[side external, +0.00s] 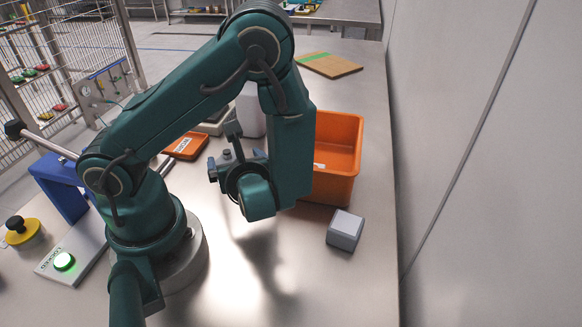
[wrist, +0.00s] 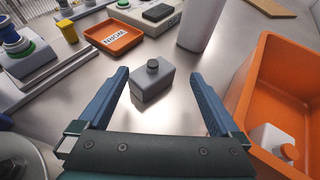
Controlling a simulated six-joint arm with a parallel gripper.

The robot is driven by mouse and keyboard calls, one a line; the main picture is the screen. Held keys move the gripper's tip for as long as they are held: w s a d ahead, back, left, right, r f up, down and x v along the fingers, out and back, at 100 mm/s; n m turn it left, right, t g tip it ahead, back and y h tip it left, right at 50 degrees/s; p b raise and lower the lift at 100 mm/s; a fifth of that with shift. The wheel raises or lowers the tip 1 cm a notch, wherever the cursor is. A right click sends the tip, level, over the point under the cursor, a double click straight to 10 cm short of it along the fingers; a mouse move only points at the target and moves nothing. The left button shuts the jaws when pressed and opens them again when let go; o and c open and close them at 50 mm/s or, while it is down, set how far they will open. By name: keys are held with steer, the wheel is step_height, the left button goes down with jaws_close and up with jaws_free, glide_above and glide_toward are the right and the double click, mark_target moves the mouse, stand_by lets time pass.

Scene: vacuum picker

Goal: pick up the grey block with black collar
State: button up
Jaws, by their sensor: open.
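The grey block with black collar (wrist: 152,82) stands upright on the metal table in the wrist view, with a dark round collar and knob on its top. My gripper (wrist: 159,76) is open, with one blue finger on the left and one on the right of the block in the picture. Clear space shows between the block and each finger, so nothing is held.
An orange bin (side external: 343,128) stands right of my gripper; in the wrist view it holds a white item with an orange cap (wrist: 288,152). A shallow orange tray (wrist: 114,37) and white container (wrist: 200,25) stand beyond the block.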

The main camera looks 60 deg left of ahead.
mark_target(231, 151)
steer(key=shift+x, duration=1.75)
steer(key=c, duration=1.4)
